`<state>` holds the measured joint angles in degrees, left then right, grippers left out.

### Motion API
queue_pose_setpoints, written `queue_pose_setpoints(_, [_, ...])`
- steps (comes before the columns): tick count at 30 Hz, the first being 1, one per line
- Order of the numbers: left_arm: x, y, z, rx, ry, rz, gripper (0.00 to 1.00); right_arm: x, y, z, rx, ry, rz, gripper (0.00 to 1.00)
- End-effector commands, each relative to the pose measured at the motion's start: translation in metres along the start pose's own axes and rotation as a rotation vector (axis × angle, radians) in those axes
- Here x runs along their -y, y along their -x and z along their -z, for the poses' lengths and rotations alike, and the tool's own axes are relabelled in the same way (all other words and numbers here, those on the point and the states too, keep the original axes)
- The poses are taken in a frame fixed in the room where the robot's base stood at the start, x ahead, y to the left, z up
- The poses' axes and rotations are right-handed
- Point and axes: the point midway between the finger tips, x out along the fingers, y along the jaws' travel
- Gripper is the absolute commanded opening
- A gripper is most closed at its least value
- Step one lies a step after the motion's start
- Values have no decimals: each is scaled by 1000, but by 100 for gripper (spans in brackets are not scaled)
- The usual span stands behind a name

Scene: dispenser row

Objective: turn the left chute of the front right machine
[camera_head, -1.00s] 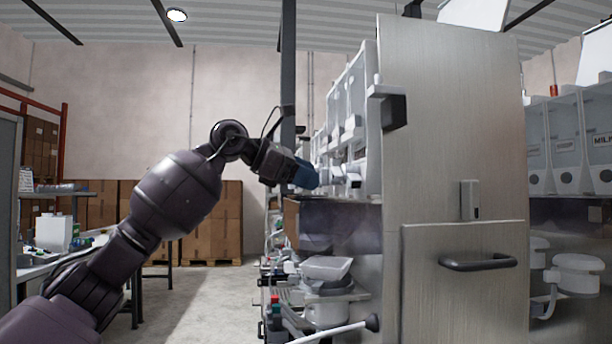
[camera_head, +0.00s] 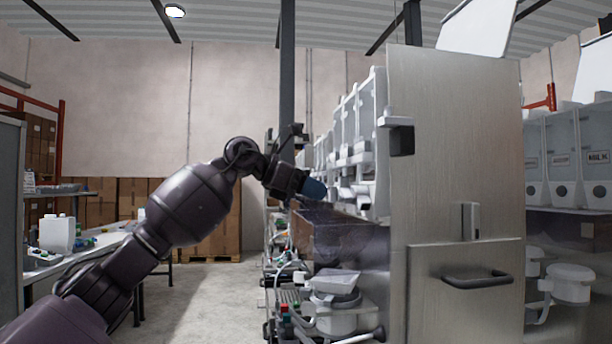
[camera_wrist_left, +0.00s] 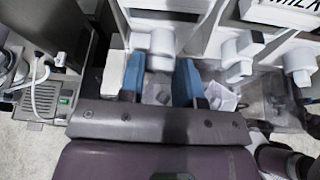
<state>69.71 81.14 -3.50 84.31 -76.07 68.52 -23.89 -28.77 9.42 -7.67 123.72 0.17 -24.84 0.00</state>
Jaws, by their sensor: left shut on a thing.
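The front right machine (camera_head: 455,150) shows its tall metal side panel in the head view, with a row of clear dispensers and white chutes (camera_head: 358,193) along its left side. My left gripper (camera_head: 313,188) reaches this row from the left, its blue fingertips close to the chutes. In the left wrist view, the two blue fingers of my left gripper (camera_wrist_left: 160,80) stand on either side of a white chute part (camera_wrist_left: 161,42), the leftmost of several there. The gripper is shut on it; the contact is partly hidden. My right gripper is out of view.
A brown box-like bin (camera_head: 345,240) and a white scale-like device (camera_head: 335,290) sit below the chutes. Stacked cartons (camera_head: 215,225) stand at the back wall. A bench (camera_head: 75,255) with small items is at left. The floor aisle (camera_head: 210,290) between is clear.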

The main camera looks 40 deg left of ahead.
Motion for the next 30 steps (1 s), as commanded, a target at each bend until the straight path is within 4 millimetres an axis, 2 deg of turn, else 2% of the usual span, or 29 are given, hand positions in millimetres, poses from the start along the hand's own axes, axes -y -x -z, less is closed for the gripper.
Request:
queue_pose_setpoints(1, [2, 11, -12, 10, 33, 12, 8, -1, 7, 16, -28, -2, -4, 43])
queue_pose_setpoints(12, [-2, 6, -8, 6, 336, 140, 8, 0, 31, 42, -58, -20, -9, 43])
queue_pose_setpoints(23, [-5, 2, -2, 2, 535, 222, 8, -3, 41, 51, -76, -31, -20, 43])
queue_pose_setpoints(30, [-6, 0, 0, 1, 589, 244, 8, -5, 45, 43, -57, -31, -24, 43])
